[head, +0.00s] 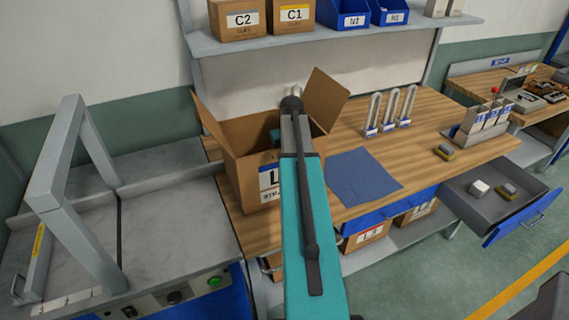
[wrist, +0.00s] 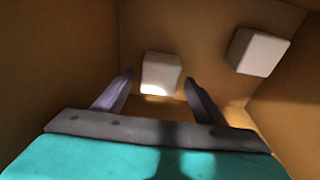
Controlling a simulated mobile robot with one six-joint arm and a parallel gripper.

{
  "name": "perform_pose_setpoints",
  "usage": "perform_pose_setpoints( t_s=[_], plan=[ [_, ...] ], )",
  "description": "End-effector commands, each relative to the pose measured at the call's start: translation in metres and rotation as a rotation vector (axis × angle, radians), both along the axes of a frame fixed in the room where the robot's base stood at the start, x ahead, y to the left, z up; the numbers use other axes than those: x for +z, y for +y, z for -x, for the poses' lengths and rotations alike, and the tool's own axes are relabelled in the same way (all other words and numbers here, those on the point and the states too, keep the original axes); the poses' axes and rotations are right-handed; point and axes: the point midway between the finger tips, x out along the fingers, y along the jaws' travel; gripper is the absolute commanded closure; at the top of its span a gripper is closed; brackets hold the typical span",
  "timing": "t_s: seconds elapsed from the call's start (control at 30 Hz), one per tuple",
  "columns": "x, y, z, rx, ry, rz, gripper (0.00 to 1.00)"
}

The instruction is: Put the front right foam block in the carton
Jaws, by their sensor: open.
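The open carton (head: 240,165) stands on the workbench with its flaps up. In the wrist view I look down into it, between brown walls (wrist: 60,60). My gripper (wrist: 159,78) is inside, open, with one dark finger on each side. A white foam block (wrist: 161,72) shows between the fingertips; I cannot tell whether they touch it. A second white foam block (wrist: 259,52) lies to the right, near the carton wall. In the head view my arm hides the gripper and most of the carton's inside. Another white block (head: 479,188) lies in the open drawer.
A blue cloth (head: 362,177) lies right of the carton. Several padlock-like items (head: 390,112) stand behind it. A shelf (head: 330,38) with boxes and bins hangs above.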

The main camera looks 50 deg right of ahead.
Motion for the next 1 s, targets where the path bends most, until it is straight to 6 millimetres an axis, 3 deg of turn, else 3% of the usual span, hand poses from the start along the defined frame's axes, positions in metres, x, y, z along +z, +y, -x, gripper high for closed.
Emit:
perform_pose_setpoints(
  t_s=[0.7, 1.0],
  plan=[
    [0.075, 0.004, 0.011, 0.0, -0.001, 0.002, 0.35],
    [0.097, 0.006, 0.014, 0.0, 0.0, 0.0, 0.35]
  ],
)
